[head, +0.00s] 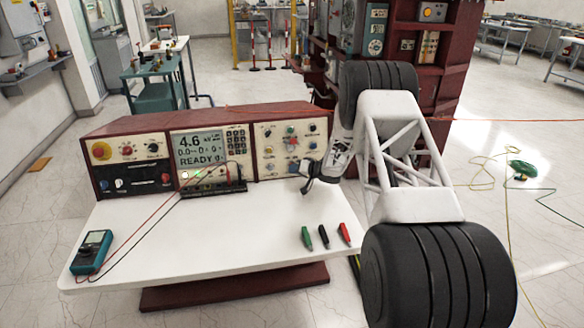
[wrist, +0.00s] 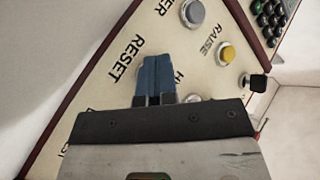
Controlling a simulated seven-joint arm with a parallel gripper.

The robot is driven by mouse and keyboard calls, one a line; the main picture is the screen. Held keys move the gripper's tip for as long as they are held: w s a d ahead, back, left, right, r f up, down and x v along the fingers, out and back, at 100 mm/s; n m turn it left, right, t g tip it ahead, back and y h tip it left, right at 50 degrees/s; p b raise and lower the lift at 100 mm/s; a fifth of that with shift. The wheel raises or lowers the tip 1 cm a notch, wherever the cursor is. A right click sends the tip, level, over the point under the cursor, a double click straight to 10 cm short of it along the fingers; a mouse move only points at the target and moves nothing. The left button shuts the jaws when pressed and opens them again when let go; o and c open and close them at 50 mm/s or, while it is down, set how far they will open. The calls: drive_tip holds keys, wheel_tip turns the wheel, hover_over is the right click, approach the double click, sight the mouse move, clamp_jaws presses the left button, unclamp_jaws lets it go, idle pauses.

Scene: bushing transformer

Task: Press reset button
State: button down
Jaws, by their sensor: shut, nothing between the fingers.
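The control panel (head: 290,147) with the buttons is the right section of the red console (head: 208,120) in the head view. In the wrist view the RESET label (wrist: 125,59) shows on the cream panel face (wrist: 100,85). My gripper (wrist: 155,60) is shut and empty, its blue fingertips together just right of that label. The reset button itself cannot be made out; the fingers cover the panel beside the label. Whether the fingertips touch the panel, I cannot tell. In the head view my gripper (head: 304,172) is low in front of the right panel.
A grey button (wrist: 193,13), a yellow button (wrist: 228,53) by RAISE and a black knob (wrist: 258,81) are nearby. On the white table lie green (head: 306,237), black (head: 324,237) and red (head: 344,233) pieces and a multimeter (head: 92,250). The table's middle is clear.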

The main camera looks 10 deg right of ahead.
drive_tip(key=shift+s+r, duration=0.15)
drive_tip(key=shift+s, duration=0.45)
drive_tip(key=shift+s, duration=0.15)
drive_tip(key=shift+s+r, duration=0.2)
drive_tip(key=shift+s, duration=0.55)
drive_tip(key=shift+s+r, duration=0.2)
drive_tip(key=shift+s, duration=0.6)
drive_tip(key=shift+s+r, duration=0.2)
drive_tip(key=shift+s, duration=0.55)
idle(0.4)
